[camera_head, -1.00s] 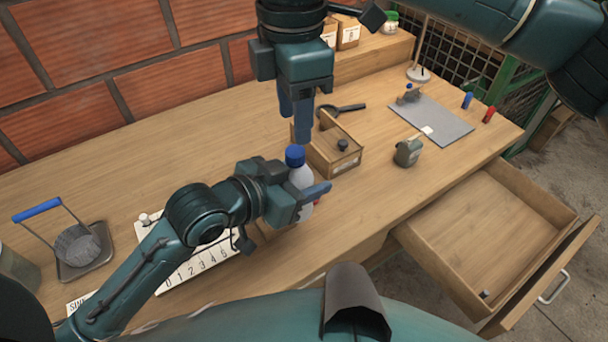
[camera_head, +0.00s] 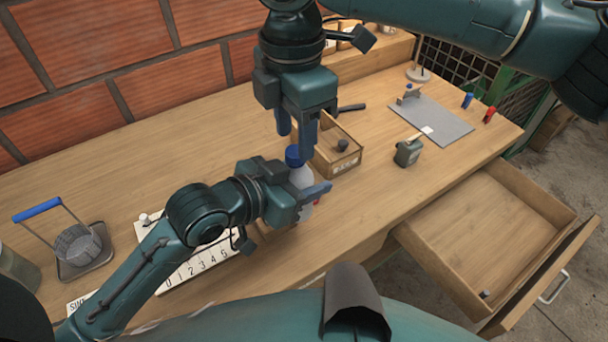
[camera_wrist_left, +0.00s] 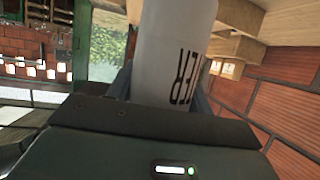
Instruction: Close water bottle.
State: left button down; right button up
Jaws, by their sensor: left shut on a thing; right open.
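The water bottle (camera_head: 301,177) is a pale grey-white bottle with a blue cap (camera_head: 294,156) on its top. My left gripper (camera_head: 310,197) is shut on the bottle's body and holds it about upright above the table's front part. In the left wrist view the bottle (camera_wrist_left: 172,50) stands between the fingers, with dark lettering on its side; its cap is out of that view. My right gripper (camera_head: 297,136) points down, open, with its fingertips just above or beside the blue cap. I cannot tell whether the cap is screwed tight or whether the fingers touch it.
A small open wooden box (camera_head: 336,160) with a dark knob stands right behind the bottle. A dark green canister (camera_head: 407,152) and a grey mat (camera_head: 430,120) are to the right. A drawer (camera_head: 490,225) hangs open at front right. A numbered white board (camera_head: 200,264) lies under my left arm.

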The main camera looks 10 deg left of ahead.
jog(key=shift+f, duration=1.25)
jog(key=shift+c, duration=0.2)
grip_shut()
jog(key=shift+m, duration=1.6)
jog(key=shift+o, duration=0.7)
grip_release()
